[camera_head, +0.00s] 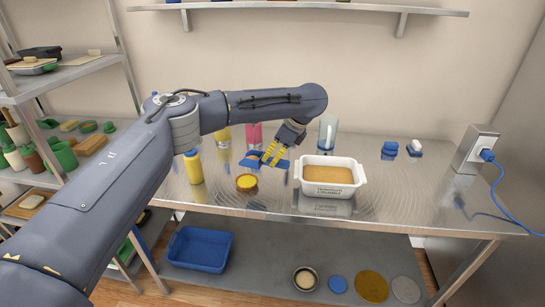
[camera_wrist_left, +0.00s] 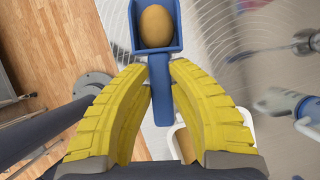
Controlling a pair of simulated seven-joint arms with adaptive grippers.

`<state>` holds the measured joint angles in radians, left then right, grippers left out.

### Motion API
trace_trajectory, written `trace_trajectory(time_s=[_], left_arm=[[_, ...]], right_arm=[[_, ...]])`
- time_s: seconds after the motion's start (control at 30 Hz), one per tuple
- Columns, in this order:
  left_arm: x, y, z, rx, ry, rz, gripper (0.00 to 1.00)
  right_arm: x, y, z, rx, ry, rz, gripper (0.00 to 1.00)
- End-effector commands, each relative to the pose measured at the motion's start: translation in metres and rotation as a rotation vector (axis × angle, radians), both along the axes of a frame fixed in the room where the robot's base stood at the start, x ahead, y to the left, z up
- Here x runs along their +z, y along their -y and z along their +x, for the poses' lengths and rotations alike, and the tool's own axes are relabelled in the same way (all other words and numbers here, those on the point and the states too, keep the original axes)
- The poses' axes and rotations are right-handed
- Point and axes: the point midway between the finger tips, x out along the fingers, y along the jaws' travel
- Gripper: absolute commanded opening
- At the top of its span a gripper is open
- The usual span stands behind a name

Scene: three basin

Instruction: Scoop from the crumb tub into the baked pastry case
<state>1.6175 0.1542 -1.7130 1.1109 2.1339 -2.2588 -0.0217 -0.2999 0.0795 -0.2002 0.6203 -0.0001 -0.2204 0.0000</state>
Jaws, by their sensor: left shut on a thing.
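My left gripper (camera_head: 272,153) has yellow fingers shut on the handle of a blue scoop (camera_head: 254,162). In the left wrist view the scoop (camera_wrist_left: 157,51) holds a rounded tan mound (camera_wrist_left: 157,26). The small round pastry case (camera_head: 246,182), golden with a yellow inside, stands on the steel table, just below the scoop in the head view; the height between them is hard to tell. The white crumb tub (camera_head: 331,190) stands to the right, filled with tan crumbs (camera_head: 328,174). My right gripper is not in view.
A yellow bottle (camera_head: 193,167) stands left of the pastry case. Pink (camera_head: 254,135) and clear (camera_head: 327,133) containers stand behind. A grey box (camera_head: 474,149) with a blue cable is at the right.

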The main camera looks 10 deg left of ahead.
Motion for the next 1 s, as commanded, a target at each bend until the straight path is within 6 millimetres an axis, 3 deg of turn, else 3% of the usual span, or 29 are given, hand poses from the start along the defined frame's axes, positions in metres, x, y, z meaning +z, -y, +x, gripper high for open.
trace_trajectory(time_s=[0.3, 0.6, 1.0], left_arm=[[0.002, -0.024, 0.004, 0.008, -0.060, -0.329, 0.00], [0.016, -0.057, 0.011, 0.009, -0.134, -0.712, 0.00], [0.024, -0.085, 0.017, 0.004, -0.194, -1.009, 0.00]], right_arm=[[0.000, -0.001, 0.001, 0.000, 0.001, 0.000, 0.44], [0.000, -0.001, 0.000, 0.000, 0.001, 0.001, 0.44], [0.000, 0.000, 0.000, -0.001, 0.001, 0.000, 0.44]])
